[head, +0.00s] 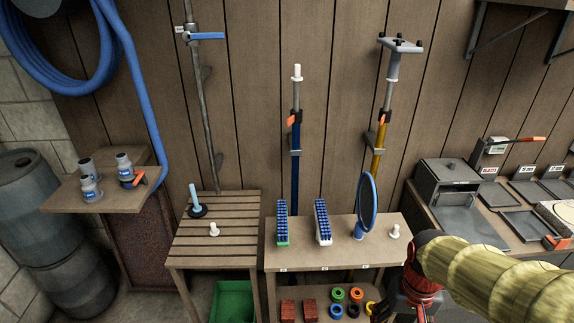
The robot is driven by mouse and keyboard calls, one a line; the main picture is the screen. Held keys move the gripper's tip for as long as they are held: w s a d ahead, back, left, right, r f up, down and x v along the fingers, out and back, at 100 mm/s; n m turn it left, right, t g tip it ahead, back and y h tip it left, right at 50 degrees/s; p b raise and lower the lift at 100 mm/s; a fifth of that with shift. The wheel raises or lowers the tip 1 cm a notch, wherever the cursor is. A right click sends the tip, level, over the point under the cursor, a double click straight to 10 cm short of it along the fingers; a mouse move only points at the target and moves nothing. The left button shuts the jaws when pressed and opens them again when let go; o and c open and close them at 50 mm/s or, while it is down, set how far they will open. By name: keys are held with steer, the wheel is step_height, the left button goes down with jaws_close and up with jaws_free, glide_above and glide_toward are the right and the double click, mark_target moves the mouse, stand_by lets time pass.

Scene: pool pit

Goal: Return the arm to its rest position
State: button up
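My arm (500,280), in a yellow ribbed sleeve, comes in from the right edge of the head view. It reaches left to a dark joint and a red wrist section in front of the right end of the middle table. My gripper (388,309) is at the bottom of the view, dark and partly cut off by the lower edge. It overlaps the right side of the low shelf in the picture. I cannot tell whether its fingers are open or shut, or whether they hold anything.
The middle table (310,257) carries two brushes, a blue hoop and a white fitting. Its low shelf (318,293) holds red blocks and coloured rings. A slatted table (185,240) stands left, a green bin (233,300) below. The right bench holds a grey box (448,182) and trays.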

steer(key=s+a+r+n+t, duration=0.1)
steer(key=s+a+r+t, duration=0.1)
steer(key=r, duration=0.5)
steer(key=s+a+r+n+t, duration=0.1)
steer(key=s+a+r+t, duration=0.1)
steer(key=r, duration=0.6)
steer(key=shift+a+t+p, duration=0.35)
steer(key=shift+a+t, duration=0.55)
steer(key=shift+a, duration=0.1)
steer(key=shift+r, duration=0.1)
